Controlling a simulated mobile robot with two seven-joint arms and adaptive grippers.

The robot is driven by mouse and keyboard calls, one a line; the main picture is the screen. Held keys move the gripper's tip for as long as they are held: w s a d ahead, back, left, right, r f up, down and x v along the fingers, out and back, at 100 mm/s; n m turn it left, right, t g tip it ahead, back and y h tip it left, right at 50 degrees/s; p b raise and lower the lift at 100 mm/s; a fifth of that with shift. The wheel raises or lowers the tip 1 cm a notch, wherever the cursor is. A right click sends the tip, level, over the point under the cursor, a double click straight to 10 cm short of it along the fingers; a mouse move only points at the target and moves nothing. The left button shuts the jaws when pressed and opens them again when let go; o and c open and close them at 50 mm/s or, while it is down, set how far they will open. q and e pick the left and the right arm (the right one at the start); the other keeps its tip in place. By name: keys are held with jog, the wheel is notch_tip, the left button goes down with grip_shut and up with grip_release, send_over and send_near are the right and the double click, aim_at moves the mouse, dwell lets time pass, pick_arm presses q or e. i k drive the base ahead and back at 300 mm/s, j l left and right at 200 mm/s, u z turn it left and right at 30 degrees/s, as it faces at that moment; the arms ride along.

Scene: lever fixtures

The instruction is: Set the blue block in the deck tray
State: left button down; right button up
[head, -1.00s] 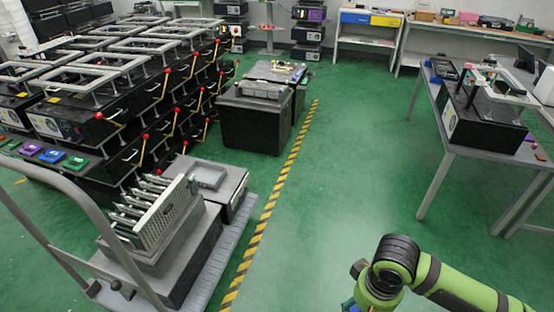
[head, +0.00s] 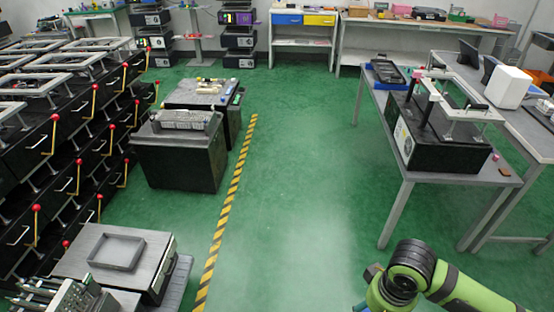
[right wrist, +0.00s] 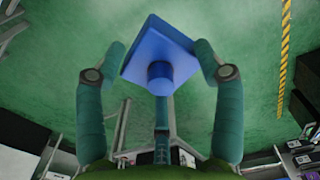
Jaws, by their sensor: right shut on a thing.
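The blue block (right wrist: 158,44), a square plate with a round knob on its underside, shows in the right wrist view. My right gripper (right wrist: 163,62) is shut on it, with one finger on either side and the block held above the green floor. In the head view, my right arm comes in at the bottom right, and its gripper is mostly cut off by the lower edge. A shallow grey rectangular tray (head: 117,252) lies empty on a grey-topped box at the lower left. It is well left of my right arm. My left gripper is not in view.
A cart (head: 184,284) carries the tray's box and a metal rack (head: 72,301). Black units with red-knobbed levers (head: 53,136) line the left. A table (head: 398,168) with a black fixture stands right. Green floor is open between, beside a striped line (head: 232,190).

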aim_at(123, 254)
jog(key=i+u, duration=0.25)
jog(key=i, duration=0.2)
jog(key=i+l+u, duration=0.25)
jog(key=i, duration=0.2)
jog(key=i+l+u, duration=0.25)
jog(key=i, duration=0.2)
jog(key=i+u, duration=0.15)
jog(key=u, duration=0.25)
jog(key=i+u, duration=0.15)
jog(key=u, duration=0.3)
jog(key=i+l+u, duration=0.1)
jog(key=u, duration=0.3)
jog(key=i+l+u, duration=0.1)
jog(key=l+u, duration=0.15)
jog(key=u, duration=0.15)
jog(key=i+l+u, duration=0.15)
jog(key=u, duration=0.35)
jog(key=i+l+u, duration=0.2)
jog(key=u, duration=0.25)
jog(key=i+l+u, duration=0.15)
jog(key=l+u, duration=0.15)
jog(key=u, duration=0.2)
